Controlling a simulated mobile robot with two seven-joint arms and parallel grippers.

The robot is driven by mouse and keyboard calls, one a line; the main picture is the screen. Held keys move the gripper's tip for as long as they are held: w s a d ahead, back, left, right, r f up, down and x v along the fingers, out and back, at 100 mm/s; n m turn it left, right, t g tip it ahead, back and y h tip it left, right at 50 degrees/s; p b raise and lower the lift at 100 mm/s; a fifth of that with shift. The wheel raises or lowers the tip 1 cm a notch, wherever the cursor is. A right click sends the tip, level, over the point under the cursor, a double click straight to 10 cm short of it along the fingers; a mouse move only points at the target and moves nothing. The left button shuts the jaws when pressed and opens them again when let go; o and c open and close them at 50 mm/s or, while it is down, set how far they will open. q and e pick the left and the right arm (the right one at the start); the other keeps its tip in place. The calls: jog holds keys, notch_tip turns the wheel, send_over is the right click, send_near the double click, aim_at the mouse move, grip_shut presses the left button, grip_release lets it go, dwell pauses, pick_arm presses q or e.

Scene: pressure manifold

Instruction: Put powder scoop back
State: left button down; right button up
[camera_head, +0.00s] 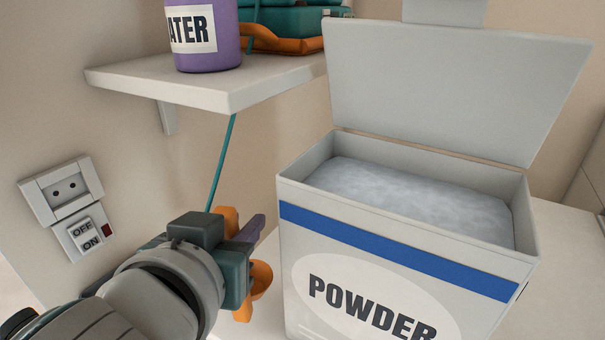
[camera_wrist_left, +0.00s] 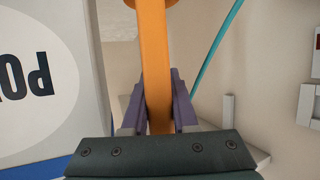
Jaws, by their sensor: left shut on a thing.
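The powder scoop is orange. Its handle (camera_wrist_left: 154,70) runs between the purple fingers of my left gripper (camera_wrist_left: 157,105) in the left wrist view, and the gripper is shut on it. In the head view my left gripper (camera_head: 246,232) is left of the powder box, and orange parts of the scoop (camera_head: 259,280) show around it. The white powder box (camera_head: 405,252) has a blue stripe and a POWDER label. Its lid (camera_head: 455,85) is open and pale powder (camera_head: 410,200) shows inside. My right gripper is not in view.
A white wall shelf (camera_head: 190,75) holds a purple WATER container (camera_head: 203,40) and a teal and orange device (camera_head: 285,28). A teal cord (camera_head: 222,160) hangs below the shelf. A socket (camera_head: 66,190) and OFF/ON switch (camera_head: 87,238) are on the left wall.

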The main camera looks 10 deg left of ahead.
pick_arm(q)
send_over(262, 274)
jog(key=w+a, duration=0.1)
jog(key=w, duration=0.2)
jog(key=shift+s+a+f+b, duration=0.15)
jog(key=shift+f+b, duration=0.5)
jog(key=shift+f, duration=1.25)
jog(key=c, duration=0.7)
grip_release()
